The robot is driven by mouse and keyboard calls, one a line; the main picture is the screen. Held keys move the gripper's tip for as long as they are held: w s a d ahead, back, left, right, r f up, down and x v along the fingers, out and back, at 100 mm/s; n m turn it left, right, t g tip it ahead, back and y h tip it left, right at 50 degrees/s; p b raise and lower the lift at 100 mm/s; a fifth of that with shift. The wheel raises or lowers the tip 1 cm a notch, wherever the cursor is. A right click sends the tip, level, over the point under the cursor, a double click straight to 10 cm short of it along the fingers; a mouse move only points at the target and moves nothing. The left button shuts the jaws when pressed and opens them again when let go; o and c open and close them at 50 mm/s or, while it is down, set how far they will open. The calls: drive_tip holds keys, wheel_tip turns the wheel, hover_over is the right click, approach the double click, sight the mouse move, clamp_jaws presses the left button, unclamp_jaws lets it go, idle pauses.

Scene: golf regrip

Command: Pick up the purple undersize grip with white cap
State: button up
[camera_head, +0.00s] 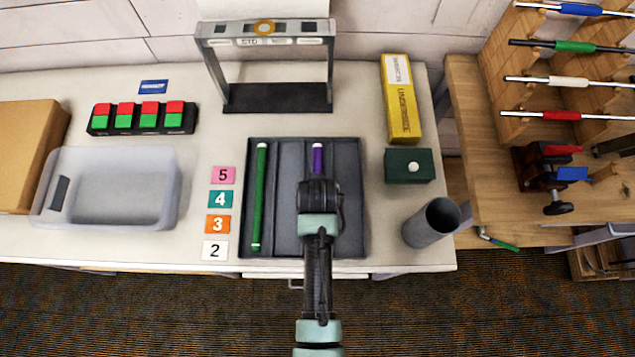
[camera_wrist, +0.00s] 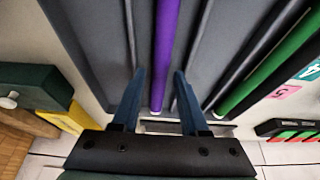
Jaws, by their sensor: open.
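The purple grip with a white cap (camera_head: 318,160) lies lengthwise in a right-hand channel of the dark grey tray (camera_head: 350,245). My gripper (camera_head: 318,182) is over it and hides its nearer part in the head view. In the wrist view the purple grip (camera_wrist: 166,50) runs between the two blue fingers of my gripper (camera_wrist: 153,75), with its white-capped end beyond them. The fingers are open, one on each side of the grip. I cannot tell whether they touch it.
A green grip (camera_head: 261,195) lies in the tray's left channel. Number cards (camera_head: 218,199) lie left of the tray. A dark green box (camera_head: 408,166), a yellow box (camera_head: 401,100) and a grey cup (camera_head: 432,222) stand to the right. A metal frame (camera_head: 268,98) stands behind the tray.

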drive_tip(key=shift+w+f, duration=0.25)
drive_tip(key=shift+f, duration=0.4)
clamp_jaws()
drive_tip(key=shift+r, duration=0.1)
wheel_tip(320, 180, up, 10)
drive_tip(key=shift+b, duration=0.35)
